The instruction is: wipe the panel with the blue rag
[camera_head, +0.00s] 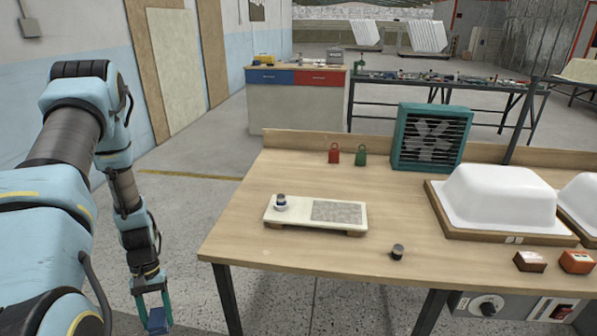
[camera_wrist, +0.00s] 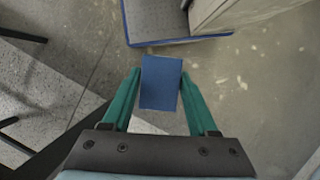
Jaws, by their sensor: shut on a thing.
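My gripper (camera_head: 153,304) hangs low to the left of the workbench, beyond its left edge. It is shut on the blue rag (camera_head: 157,321), which looks like a small blue block. In the wrist view the rag (camera_wrist: 161,84) sits between the two green fingers of my gripper (camera_wrist: 161,88). A pale board with a grey speckled panel (camera_head: 337,211) lies on the bench top, apart from my gripper. A small jar with a dark lid (camera_head: 281,202) stands on the left end of the board.
On the workbench (camera_head: 240,235) are a dark small pot (camera_head: 398,251), red (camera_head: 334,154) and green (camera_head: 361,156) padlock-like tags, a teal fan (camera_head: 431,137), a white tub shell (camera_head: 498,197) and two small boxes. The wrist view shows a blue-edged grey surface (camera_wrist: 175,18) beyond the rag.

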